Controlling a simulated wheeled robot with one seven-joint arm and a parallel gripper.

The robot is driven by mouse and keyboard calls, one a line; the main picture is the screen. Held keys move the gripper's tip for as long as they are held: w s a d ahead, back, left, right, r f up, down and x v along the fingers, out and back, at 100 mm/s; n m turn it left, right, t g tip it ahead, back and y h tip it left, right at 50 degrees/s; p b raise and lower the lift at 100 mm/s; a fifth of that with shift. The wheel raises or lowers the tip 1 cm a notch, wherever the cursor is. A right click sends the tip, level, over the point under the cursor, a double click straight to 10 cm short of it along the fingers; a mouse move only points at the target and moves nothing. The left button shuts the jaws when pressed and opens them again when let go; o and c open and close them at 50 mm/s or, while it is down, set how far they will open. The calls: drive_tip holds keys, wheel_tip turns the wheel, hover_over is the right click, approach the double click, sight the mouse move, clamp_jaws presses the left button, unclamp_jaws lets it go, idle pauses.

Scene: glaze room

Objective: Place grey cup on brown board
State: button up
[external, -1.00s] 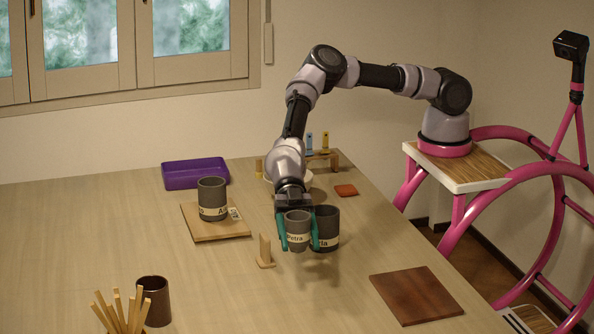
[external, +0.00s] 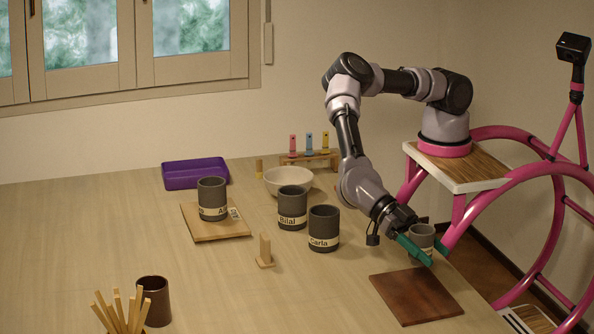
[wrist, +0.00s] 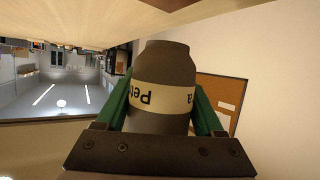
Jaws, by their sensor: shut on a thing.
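My gripper (external: 417,248) is shut on a grey cup (external: 422,236) with a cream label, held above the far right edge of the table. In the wrist view the grey cup (wrist: 162,85) sits between the green fingers, and its label shows part of a name, "Pet". The brown board (external: 415,296) lies flat and bare on the table, just in front of and below the gripper. The held cup is apart from the board. Part of the cup is hidden by a finger in the external view.
Grey cups labelled Bilal (external: 292,207) and Carla (external: 324,229) stand mid-table. Another grey cup (external: 212,198) stands on a light wooden board (external: 217,234). A white bowl (external: 288,181), purple tray (external: 195,174), small wooden stand (external: 265,252) and brown cup (external: 155,300) stand around. The front middle is clear.

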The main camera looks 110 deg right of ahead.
sight(425, 297)
wheel_tip(425, 297, down, 8)
drive_tip(key=shift+r, duration=0.25)
drive_tip(key=shift+f, duration=0.1)
drive_tip(key=o, duration=1.5)
drive_tip(key=shift+w+d+r, duration=0.2)
drive_tip(key=shift+d, duration=0.05)
drive_tip(key=v, duration=1.1)
drive_tip(key=shift+w+d, duration=0.1)
drive_tip(key=shift+d, duration=0.1)
drive_tip(key=shift+r, duration=0.1)
